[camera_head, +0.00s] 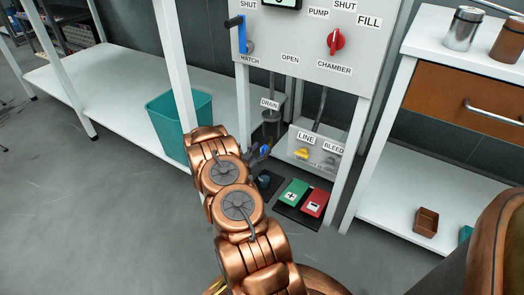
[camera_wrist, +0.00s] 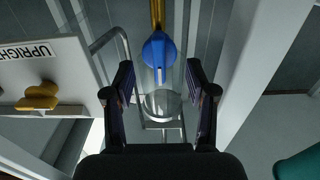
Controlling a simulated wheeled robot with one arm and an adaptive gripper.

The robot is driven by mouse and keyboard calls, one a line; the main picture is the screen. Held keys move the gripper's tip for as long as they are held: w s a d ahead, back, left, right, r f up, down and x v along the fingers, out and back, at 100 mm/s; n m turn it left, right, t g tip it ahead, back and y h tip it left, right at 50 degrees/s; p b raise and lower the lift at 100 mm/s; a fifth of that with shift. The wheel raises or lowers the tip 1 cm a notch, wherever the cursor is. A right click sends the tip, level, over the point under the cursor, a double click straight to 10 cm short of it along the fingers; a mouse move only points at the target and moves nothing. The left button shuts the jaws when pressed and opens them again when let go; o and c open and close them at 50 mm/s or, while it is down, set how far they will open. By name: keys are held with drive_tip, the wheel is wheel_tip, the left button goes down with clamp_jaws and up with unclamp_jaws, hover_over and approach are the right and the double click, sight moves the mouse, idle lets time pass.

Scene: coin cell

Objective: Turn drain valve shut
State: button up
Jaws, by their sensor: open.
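The drain valve's blue handle (camera_wrist: 158,50) hangs on a brass-coloured pipe in the wrist view, with a clear glass-like vessel behind and below it. In the head view a small blue part (camera_head: 264,151) shows below the DRAIN label (camera_head: 269,103), partly hidden by my gripper. My gripper (camera_wrist: 160,80) is open, one finger on each side of the picture. The handle is centred between the fingers and appears just beyond the tips, with gaps on both sides and no visible contact. In the head view my gripper (camera_head: 256,154) is small, dark and mostly behind my arm.
A grey box with a yellow LINE handle (camera_head: 301,153) and a grey BLEED handle (camera_head: 329,162) is close on the right. A teal bin (camera_head: 172,118) and white frame legs stand left.

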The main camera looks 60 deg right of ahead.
drive_tip(key=shift+d, duration=0.7)
drive_tip(key=shift+c, duration=0.4)
clamp_jaws()
